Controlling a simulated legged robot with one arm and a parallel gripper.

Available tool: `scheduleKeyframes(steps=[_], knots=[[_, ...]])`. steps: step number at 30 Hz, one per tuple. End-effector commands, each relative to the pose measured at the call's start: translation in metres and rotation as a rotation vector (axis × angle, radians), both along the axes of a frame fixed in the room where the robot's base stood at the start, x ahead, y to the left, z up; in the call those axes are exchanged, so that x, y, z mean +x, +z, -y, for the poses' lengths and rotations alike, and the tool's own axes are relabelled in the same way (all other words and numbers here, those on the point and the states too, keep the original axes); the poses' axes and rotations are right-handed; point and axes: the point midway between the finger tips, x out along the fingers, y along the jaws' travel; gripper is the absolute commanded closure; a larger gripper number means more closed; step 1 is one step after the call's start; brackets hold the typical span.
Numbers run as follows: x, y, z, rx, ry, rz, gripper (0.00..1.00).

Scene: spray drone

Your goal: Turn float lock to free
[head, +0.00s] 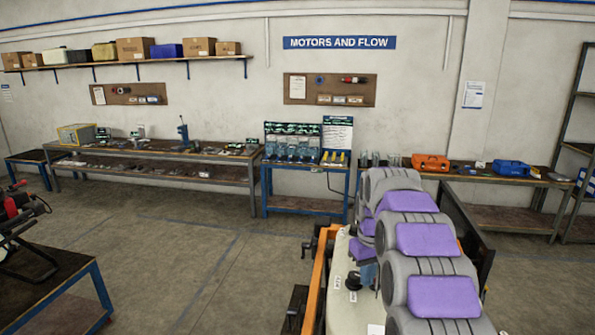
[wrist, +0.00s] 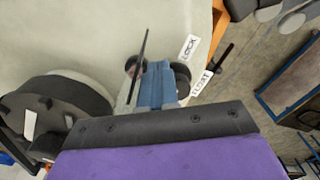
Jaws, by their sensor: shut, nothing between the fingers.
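In the head view my gripper (head: 368,275) is low beside a black knob (head: 353,282), and the arm hides part of the tank top.
A large black round cap (wrist: 65,112) stands on the tank top (wrist: 60,40) at left in the wrist view. A thin dark rod (wrist: 141,66) rises beside the fingers. Orange frame rails (head: 318,280) edge the machine. Benches stand along the wall; open floor lies left.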

Motion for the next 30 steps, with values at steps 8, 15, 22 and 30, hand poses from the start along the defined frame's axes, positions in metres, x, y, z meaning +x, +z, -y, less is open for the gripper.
scheduleKeyframes(steps=[8,15,22,30], knots=[[-0.001,0.021,0.001,-0.001,-0.001,0.0,1.0],[-0.001,0.047,0.001,0.0,-0.001,-0.004,1.0],[-0.002,0.059,0.001,-0.001,-0.001,-0.006,1.0],[-0.002,0.059,0.0,-0.001,0.001,-0.005,1.0]])
